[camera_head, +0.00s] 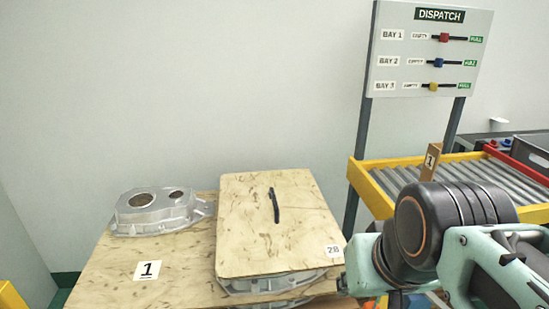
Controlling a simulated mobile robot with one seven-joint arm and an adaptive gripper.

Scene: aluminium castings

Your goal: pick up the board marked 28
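The board marked 28 (245,235) is a pale wooden sheet with a black strap-like handle (274,205) near its middle and a white number tag (333,251) at its front right corner. It lies flat on top of a grey metal casting (270,284), with more metal showing below. The board's top is clear apart from the handle and tag. My arm shows at the right, its links close to the board's right front corner in the picture. My gripper's fingers cannot be made out in this view.
A lower wooden board marked 1 (115,262) bears another casting (150,208) at the left. A yellow-framed roller conveyor (455,170) stands at the right. Behind it is a DISPATCH sign (425,50) on posts with several coloured sliders. Wall lies behind.

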